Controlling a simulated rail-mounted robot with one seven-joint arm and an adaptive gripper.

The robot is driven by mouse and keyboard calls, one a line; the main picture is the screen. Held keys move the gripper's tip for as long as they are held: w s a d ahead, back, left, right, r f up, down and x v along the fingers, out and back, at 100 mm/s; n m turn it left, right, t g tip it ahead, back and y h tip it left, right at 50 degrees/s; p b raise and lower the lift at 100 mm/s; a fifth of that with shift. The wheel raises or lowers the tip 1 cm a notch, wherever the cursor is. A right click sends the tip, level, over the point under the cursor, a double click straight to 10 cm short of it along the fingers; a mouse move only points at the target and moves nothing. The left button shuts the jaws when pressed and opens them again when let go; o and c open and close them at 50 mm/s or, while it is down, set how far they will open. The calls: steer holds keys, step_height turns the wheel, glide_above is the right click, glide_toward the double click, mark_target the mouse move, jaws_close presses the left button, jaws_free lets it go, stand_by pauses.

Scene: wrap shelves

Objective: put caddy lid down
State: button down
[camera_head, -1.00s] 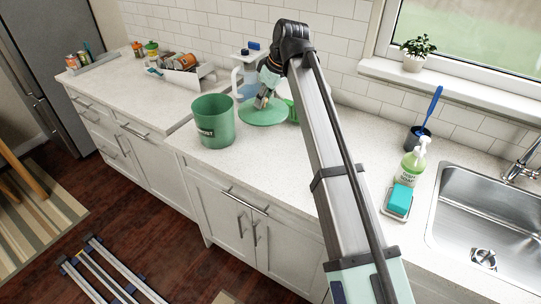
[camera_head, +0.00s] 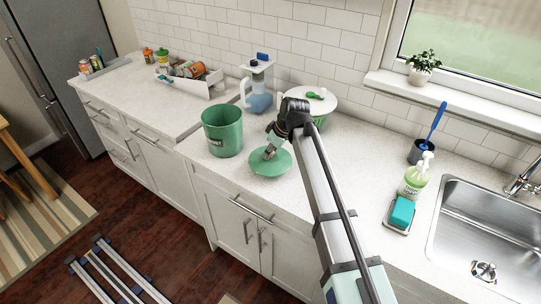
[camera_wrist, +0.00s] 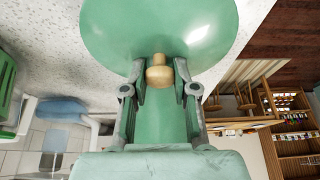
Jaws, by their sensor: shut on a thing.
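The round green caddy lid (camera_head: 258,164) is over the counter near its front edge, to the right of the green caddy (camera_head: 222,138). My gripper (camera_head: 268,153) is shut on the lid's wooden knob from above. In the wrist view the knob (camera_wrist: 159,74) sits between my two fingers (camera_wrist: 160,95), with the green lid (camera_wrist: 150,25) beyond it. The lid looks roughly level. I cannot tell whether its underside touches the counter. The caddy stands upright and open-topped.
Behind the lid stand a clear pitcher with blue contents (camera_head: 260,92) and a green container with a white top (camera_head: 312,100). A white organizer (camera_head: 205,88) is farther left. Soap (camera_head: 415,178) and the sink (camera_head: 490,225) are right. Counter left of the caddy is clear.

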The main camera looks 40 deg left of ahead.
steer(key=shift+f, duration=1.25)
steer(key=shift+f, duration=0.2)
steer(key=c, duration=0.9)
jaws_free()
steer(key=shift+r, duration=0.1)
steer(key=shift+r+p, duration=0.2)
steer(key=shift+p, duration=0.1)
steer(key=b+v, duration=0.3)
steer(key=v, duration=0.8)
steer(key=shift+d+r, duration=0.15)
steer(key=shift+r, duration=0.25)
